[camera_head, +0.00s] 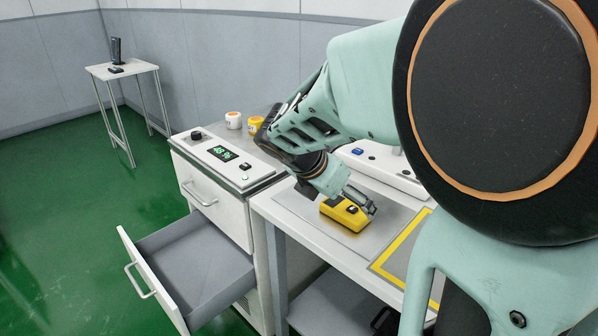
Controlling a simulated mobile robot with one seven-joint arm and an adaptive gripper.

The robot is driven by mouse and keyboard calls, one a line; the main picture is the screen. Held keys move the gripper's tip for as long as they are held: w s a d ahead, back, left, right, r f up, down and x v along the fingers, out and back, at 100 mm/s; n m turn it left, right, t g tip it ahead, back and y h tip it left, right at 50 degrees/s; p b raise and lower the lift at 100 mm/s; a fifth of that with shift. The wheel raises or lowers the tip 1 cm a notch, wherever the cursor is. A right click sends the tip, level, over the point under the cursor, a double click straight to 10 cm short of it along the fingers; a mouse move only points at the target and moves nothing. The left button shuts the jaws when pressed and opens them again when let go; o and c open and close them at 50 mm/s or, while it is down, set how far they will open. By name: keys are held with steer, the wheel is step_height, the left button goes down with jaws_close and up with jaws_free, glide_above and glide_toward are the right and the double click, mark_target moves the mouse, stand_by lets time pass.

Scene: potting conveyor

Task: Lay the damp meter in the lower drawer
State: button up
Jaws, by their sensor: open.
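The damp meter, taken to be the yellow device with dark parts (342,216), lies on a grey plate on the white worktable. My gripper (362,203) is open and right at the meter, with its fingers pointing down by its right end. I cannot tell whether the fingers touch it. The lower drawer (205,262) of the white cabinet is pulled out to the left, and its grey inside looks empty.
The upper drawer (205,197) is closed. The cabinet top holds a control panel with a green display (222,153) and two small jars (234,120). Yellow tape (392,250) marks the worktable. A small side table (130,69) stands far left. Green floor is clear left of the drawer.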

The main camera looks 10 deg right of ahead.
mark_target(347, 206)
steer(key=f+b, duration=0.2)
steer(key=w+d+f, duration=0.1)
steer(key=shift+w+f+b, duration=0.1)
steer(key=shift+b, duration=0.3)
steer(key=shift+w+d+f+b, duration=0.25)
steer(key=shift+d+f+b, duration=0.05)
steer(key=shift+d+b, duration=0.1)
steer(key=c, duration=1.3)
steer(key=shift+r, duration=0.2)
